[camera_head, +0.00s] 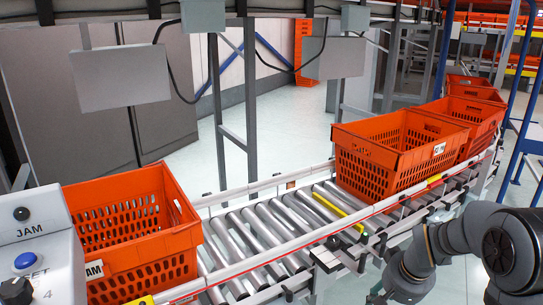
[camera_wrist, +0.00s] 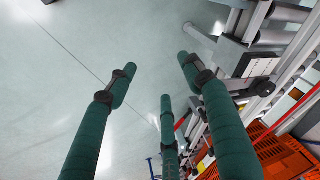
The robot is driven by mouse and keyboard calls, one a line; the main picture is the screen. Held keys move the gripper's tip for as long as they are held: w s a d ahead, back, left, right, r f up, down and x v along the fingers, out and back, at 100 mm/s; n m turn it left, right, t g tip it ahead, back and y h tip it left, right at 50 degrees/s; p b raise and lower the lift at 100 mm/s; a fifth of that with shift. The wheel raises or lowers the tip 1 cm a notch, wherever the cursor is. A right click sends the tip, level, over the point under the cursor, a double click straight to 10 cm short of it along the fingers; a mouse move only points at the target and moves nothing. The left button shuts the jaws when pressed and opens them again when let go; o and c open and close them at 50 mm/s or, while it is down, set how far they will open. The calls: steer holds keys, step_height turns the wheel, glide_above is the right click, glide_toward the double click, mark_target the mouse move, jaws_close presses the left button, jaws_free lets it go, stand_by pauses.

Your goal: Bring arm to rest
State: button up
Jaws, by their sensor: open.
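My gripper (camera_wrist: 158,78) shows in the wrist view with green padded fingers spread apart. It is open, and only pale floor shows between the fingers. In the head view my grey arm (camera_head: 440,250) is bent at the lower right, in front of the conveyor; its gripper end is not clearly visible there. The roller conveyor's rail and legs (camera_wrist: 262,38) lie to the right of the fingers in the wrist view. An orange tote (camera_wrist: 280,155) shows at the lower right of that view, partly behind a finger.
In the head view one orange tote (camera_head: 135,230) stands at the left end of the roller conveyor (camera_head: 275,230). Another tote (camera_head: 385,165) stands further right, with more totes (camera_head: 478,110) behind it. A control box with a JAM label (camera_head: 30,240) is at lower left. Grey panels (camera_head: 122,78) hang above.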

steer(key=s+a+f+n+y+b, duration=0.1)
steer(key=s+a+f+n+b, duration=0.1)
steer(key=s+a+f+b, duration=0.4)
steer(key=s+a+f+n+b, duration=0.15)
steer(key=a+f+b, duration=0.25)
steer(key=f+b, duration=0.45)
steer(key=s+a+f+n+y+b, duration=0.1)
steer(key=s+a+f+n+b, duration=0.2)
steer(key=a+f+b, duration=0.3)
steer(key=s+a+f+n+g+b, duration=0.1)
steer(key=s+a+f+n+b, duration=0.1)
steer(key=s+f+b, duration=0.6)
steer(key=s+a+f+n+g+y+b, duration=0.1)
steer(key=s+a+f+n+b, duration=0.2)
steer(key=s+f+b, duration=0.6)
steer(key=shift+s+a+f+n+b, duration=0.2)
steer(key=shift+a+f+n+b, duration=0.25)
steer(key=shift+f+n, duration=0.4)
